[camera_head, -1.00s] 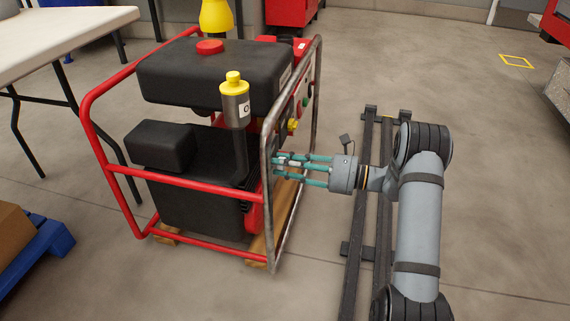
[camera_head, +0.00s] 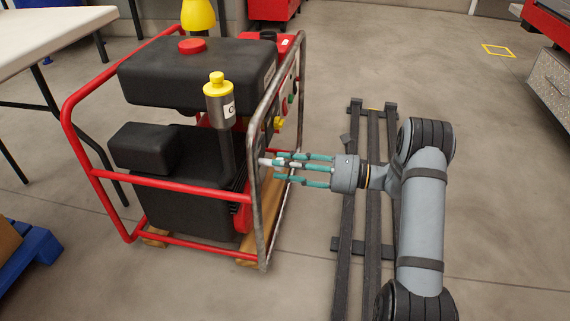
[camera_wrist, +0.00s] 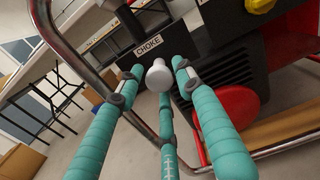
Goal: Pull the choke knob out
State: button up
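The choke knob (camera_wrist: 158,75) is a pale, rounded knob below a white CHOKE label (camera_wrist: 147,46) on a dark panel in the wrist view. My gripper (camera_wrist: 160,82) has three teal fingers spread around it. Gaps show between the fingers and the knob, so the gripper looks open. In the head view my gripper (camera_head: 278,165) points left at the right side of the red-framed pump (camera_head: 180,192). A small pale piece, likely the knob (camera_head: 265,161), shows just left of the fingertips, by the worn metal frame bar.
The worn metal frame bar (camera_head: 257,215) stands close to my fingertips. A yellow-capped canister (camera_head: 220,100) sits on the pump, and a yellow knob (camera_wrist: 259,5) is at upper right in the wrist view. Open floor (camera_head: 480,190) lies to the right.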

jog(key=shift+o, duration=1.1)
jog(key=shift+a, duration=0.15)
jog(key=s+d, duration=0.1)
jog(key=d, duration=1.1)
jog(key=shift+s, duration=0.35)
